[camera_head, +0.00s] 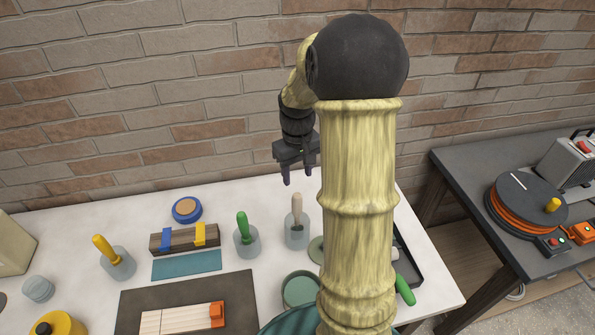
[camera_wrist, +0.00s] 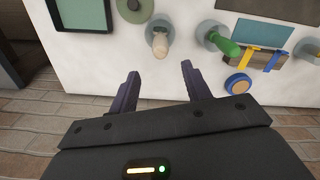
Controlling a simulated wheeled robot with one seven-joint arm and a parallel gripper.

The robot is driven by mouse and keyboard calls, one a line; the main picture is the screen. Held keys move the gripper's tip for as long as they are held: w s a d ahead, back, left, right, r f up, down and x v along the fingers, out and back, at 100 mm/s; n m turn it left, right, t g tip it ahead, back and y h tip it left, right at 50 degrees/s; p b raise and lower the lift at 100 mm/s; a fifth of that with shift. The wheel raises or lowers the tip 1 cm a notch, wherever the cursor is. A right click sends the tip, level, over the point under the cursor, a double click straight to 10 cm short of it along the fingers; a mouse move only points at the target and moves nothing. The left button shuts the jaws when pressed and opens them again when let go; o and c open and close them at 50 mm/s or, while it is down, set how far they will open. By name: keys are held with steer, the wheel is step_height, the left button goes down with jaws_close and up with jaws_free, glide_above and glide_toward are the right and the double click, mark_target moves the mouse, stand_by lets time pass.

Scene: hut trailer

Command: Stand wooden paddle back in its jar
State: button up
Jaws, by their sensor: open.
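A pale wooden handle (camera_head: 297,203), which looks like the wooden paddle, stands in a clear jar (camera_head: 297,236) on the white table. Its lower end is seen only dimly through the jar. My gripper (camera_head: 298,179) is open and empty above and slightly behind the handle, with fingers pointing down. In the wrist view, the wooden paddle (camera_wrist: 160,46) and its jar (camera_wrist: 160,27) lie ahead of the open fingertips (camera_wrist: 160,72), with a visible gap; nothing is between the fingers.
Nearby jars hold a green-handled tool (camera_head: 242,224) and a yellow-handled tool (camera_head: 104,247). A wooden block (camera_head: 184,239) with blue and yellow clips and a blue tape roll (camera_head: 187,209) are left. A dark tray (camera_wrist: 82,17) is on the other side. A brick wall (camera_head: 170,100) is behind.

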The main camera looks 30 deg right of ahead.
steer(key=s+a+t, duration=0.2)
steer(key=s+a, duration=1)
steer(key=a, duration=0.1)
steer(key=shift+s+a+f+t, duration=0.15)
steer(key=shift+a+t, duration=0.15)
